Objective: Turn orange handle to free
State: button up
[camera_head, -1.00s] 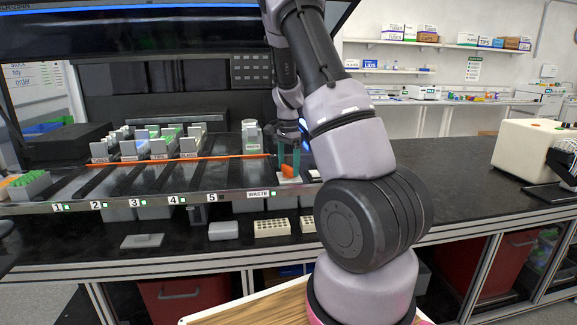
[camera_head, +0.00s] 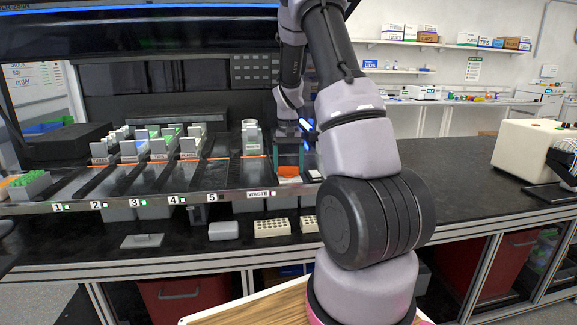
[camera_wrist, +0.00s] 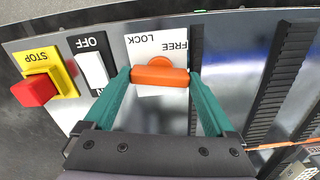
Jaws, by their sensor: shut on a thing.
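The orange handle (camera_wrist: 160,76) lies crosswise between the two teal fingertips of my gripper (camera_wrist: 159,78) in the wrist view. The fingers press on its two ends. Its round orange hub shows behind it on a white plate (camera_wrist: 150,45) marked FREE and LOCK. Those words look upside down from here, and part of the plate is covered by the handle. In the head view, my gripper (camera_head: 289,168) points down at the deck's front right, with the orange handle (camera_head: 289,171) low between its fingers. I cannot tell which mark the handle points to.
A red STOP button (camera_wrist: 35,90) on a yellow base and a white ON/OFF switch (camera_wrist: 93,70) sit close to the left finger in the wrist view. Tube racks (camera_head: 155,147) stand on the deck to the left. The bench to the right (camera_head: 450,165) is largely clear.

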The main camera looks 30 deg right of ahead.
jog(key=shift+n, duration=1.1)
jog(key=o, duration=1.1)
jog(key=shift+c, duration=0.2)
notch_tip(320, 180, up, 11)
jog(key=shift+f, duration=0.1)
